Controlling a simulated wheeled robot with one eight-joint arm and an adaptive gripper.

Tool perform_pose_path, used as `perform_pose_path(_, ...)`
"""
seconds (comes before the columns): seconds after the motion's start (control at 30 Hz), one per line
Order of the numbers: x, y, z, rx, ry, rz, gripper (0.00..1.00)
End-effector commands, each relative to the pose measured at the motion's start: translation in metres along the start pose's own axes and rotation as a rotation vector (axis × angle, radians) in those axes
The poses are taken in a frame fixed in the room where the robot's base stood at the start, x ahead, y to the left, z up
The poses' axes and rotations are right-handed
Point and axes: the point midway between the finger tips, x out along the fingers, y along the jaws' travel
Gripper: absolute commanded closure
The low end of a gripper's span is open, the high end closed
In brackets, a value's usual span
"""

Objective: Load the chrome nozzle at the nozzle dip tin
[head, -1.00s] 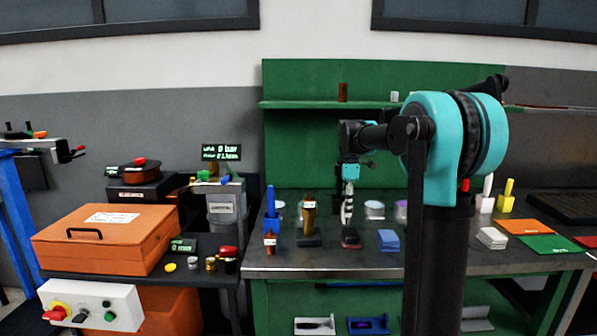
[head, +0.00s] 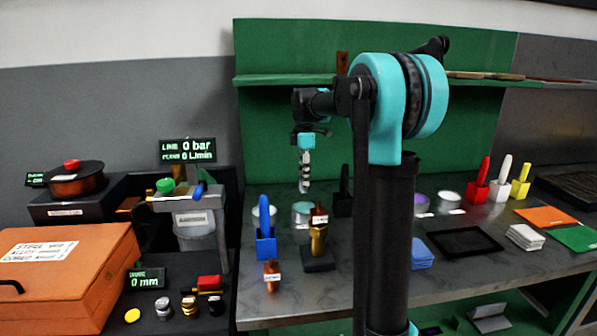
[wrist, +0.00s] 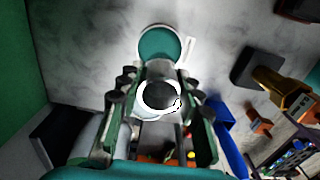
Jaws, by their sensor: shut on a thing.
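My gripper (head: 304,182) hangs pointing down over the bench in the head view. In the wrist view my gripper (wrist: 158,100) is shut on a shiny grey piece with a bright ring and dark centre, apparently the chrome nozzle (wrist: 160,72). The nozzle is hard to separate from the fingers in the head view. A round tin with teal contents, apparently the nozzle dip tin (head: 302,210), stands on the bench just below the gripper. The tin (wrist: 160,44) lies just beyond the fingertips in the wrist view, with a pale label beside it. The nozzle looks clear of it.
A blue-handled brush holder (head: 265,242) stands left of the tin. A brass nozzle (head: 318,236) on a black stand and a copper piece (head: 271,274) stand in front. My arm hides part of the bench to the right. The green back panel (head: 270,120) rises behind.

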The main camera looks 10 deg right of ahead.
Motion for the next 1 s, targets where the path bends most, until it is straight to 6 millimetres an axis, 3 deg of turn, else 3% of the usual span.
perform_pose_path(0.63,0.051,0.000,0.000,0.000,0.000,0.000,0.94)
perform_pose_path(1.0,0.059,0.000,0.000,0.000,0.000,0.000,0.94)
